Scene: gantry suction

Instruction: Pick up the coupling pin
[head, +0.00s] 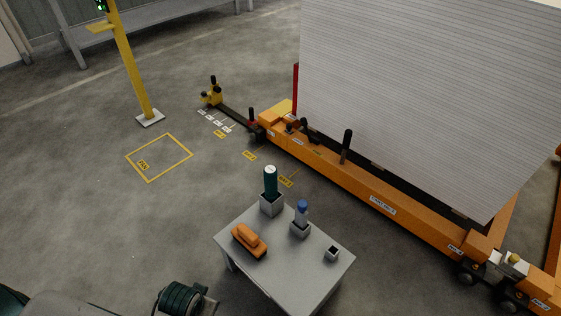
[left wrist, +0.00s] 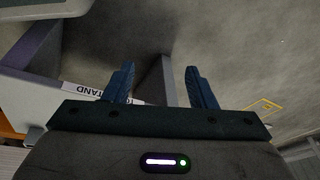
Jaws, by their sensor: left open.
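I cannot tell for sure which thing is the coupling pin. On the grey table in the head view, a blue-topped, pale upright piece (head: 302,212) stands in a small grey holder. A taller dark green cylinder with a white top (head: 270,182) stands in another holder to its left. My left gripper (left wrist: 160,66) is open in the left wrist view, with nothing between its blue fingers. A grey panel edge shows behind the fingers, and a label ending in "STAND" (left wrist: 88,91) lies beside the left finger. My right gripper is not in view.
The grey table (head: 285,275) also bears an orange object (head: 249,240) and a small empty-looking holder (head: 332,254). A long orange cart (head: 385,207) with a large pale panel (head: 420,90) stands behind.

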